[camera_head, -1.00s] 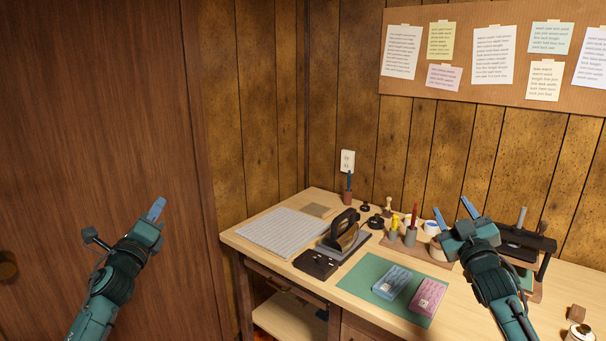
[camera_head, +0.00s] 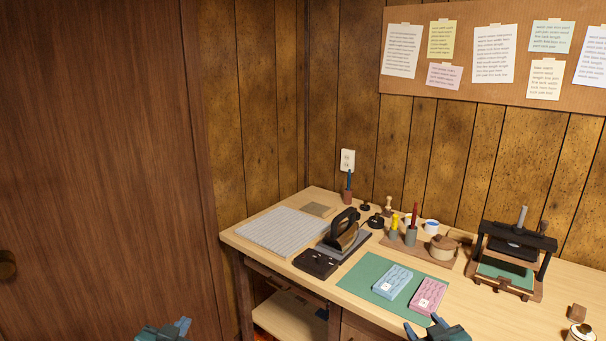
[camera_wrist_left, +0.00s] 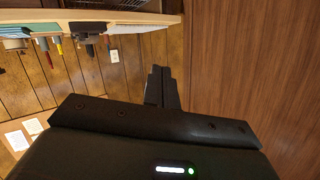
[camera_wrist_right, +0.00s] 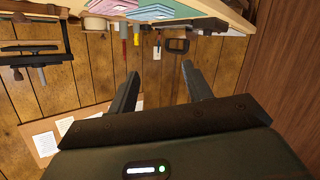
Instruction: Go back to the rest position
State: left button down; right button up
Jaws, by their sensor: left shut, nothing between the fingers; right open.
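My left gripper (camera_head: 182,326) is at the bottom edge of the head view, left of the table and in front of the brown door. In the left wrist view its two fingers (camera_wrist_left: 161,88) are together with nothing between them. My right gripper (camera_head: 424,330) is at the bottom edge of the head view, in front of the table's near edge. In the right wrist view its fingers (camera_wrist_right: 160,90) stand apart and empty. Most of both arms is out of the head view.
The wooden table (camera_head: 455,318) holds a green mat (camera_head: 368,279) with a blue packet (camera_head: 392,282) and a pink packet (camera_head: 428,296). An iron (camera_head: 344,230), a grey pad (camera_head: 283,231) and a small press (camera_head: 512,258) stand farther back. The brown door (camera_head: 100,160) is at left.

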pick_arm(q)
jog(key=s+d+f+g+h, duration=0.1)
jog(key=s+d+f, duration=0.2)
jog(key=s, duration=0.6)
jog(key=s+d+f+g+h, duration=0.1)
jog(key=s+d+f, duration=0.2)
jog(key=s, duration=0.6)
jog(key=s+d+f+g, duration=0.2)
jog(key=s+d+f, duration=0.2)
jog(key=s, duration=0.6)
jog(key=shift+d+n+h, duration=0.4)
jog(key=shift+d, duration=0.65)
pick_arm(e)
jog(key=s+a+f+g+y, duration=0.1)
jog(key=s+a+f, duration=0.2)
jog(key=s, duration=0.6)
jog(key=s+a+f+g+y, duration=0.1)
jog(key=s+a+f, duration=0.2)
jog(key=s, duration=0.6)
jog(key=s+a+f+g, duration=0.2)
jog(key=s+a+f, duration=0.2)
jog(key=s, duration=0.6)
jog(key=shift+a+m+y, duration=0.4)
jog(key=shift+a, duration=0.65)
pick_arm(q)
jog(key=shift+f, duration=0.1)
pick_arm(e)
jog(key=shift+f, duration=0.1)
